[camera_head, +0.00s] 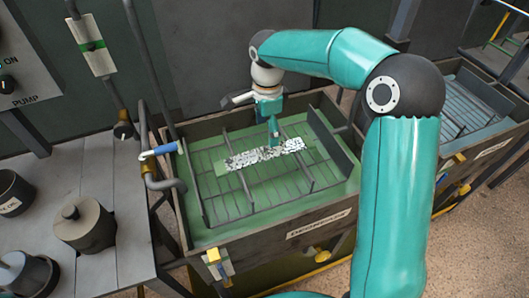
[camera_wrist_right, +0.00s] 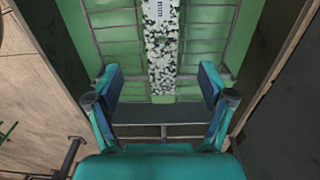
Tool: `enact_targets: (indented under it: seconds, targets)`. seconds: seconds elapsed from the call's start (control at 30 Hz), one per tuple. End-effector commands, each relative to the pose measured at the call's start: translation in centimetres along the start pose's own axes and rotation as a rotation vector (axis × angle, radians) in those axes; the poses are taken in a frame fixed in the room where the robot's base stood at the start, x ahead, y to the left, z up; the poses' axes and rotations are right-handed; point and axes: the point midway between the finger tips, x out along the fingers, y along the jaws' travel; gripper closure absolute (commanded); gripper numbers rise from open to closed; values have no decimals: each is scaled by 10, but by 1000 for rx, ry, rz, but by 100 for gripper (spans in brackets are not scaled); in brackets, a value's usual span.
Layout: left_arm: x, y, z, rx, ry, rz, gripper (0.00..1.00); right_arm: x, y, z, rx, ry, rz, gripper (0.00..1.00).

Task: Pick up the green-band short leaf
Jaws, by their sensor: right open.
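A short flat leaf (camera_head: 255,157), speckled black and white with a green end, lies across the bars of a rack (camera_head: 240,207) in the green-floored tank. In the right wrist view the leaf (camera_wrist_right: 161,48) runs from the top edge down to between the fingers. My right gripper (camera_head: 273,138) is above the leaf, near its right part in the head view. In the wrist view the right gripper (camera_wrist_right: 160,88) is open, with one finger on each side of the leaf's near end and gaps between. I cannot tell its exact height. My left gripper is not in view.
The tank's wooden front wall (camera_head: 318,228) carries a label. A blue-handled pipe (camera_head: 160,150) reaches the tank's left edge. A grey table (camera_head: 112,190) with several dark weights is at left. A second tank (camera_head: 470,110) stands at right.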

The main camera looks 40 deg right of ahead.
Motion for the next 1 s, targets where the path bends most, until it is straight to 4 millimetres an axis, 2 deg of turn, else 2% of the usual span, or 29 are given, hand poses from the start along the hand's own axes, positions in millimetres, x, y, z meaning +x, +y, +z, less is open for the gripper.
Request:
enact_targets:
  seconds: [0.1,0.47,0.7,1.0]
  targets:
    - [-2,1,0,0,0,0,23,21,0,0,0,0,3,19]
    - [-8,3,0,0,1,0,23,48,-1,1,-1,0,4,19]
    - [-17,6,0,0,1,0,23,80,-4,2,0,0,3,19]
    - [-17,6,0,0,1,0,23,88,-4,3,-2,-1,-1,19]
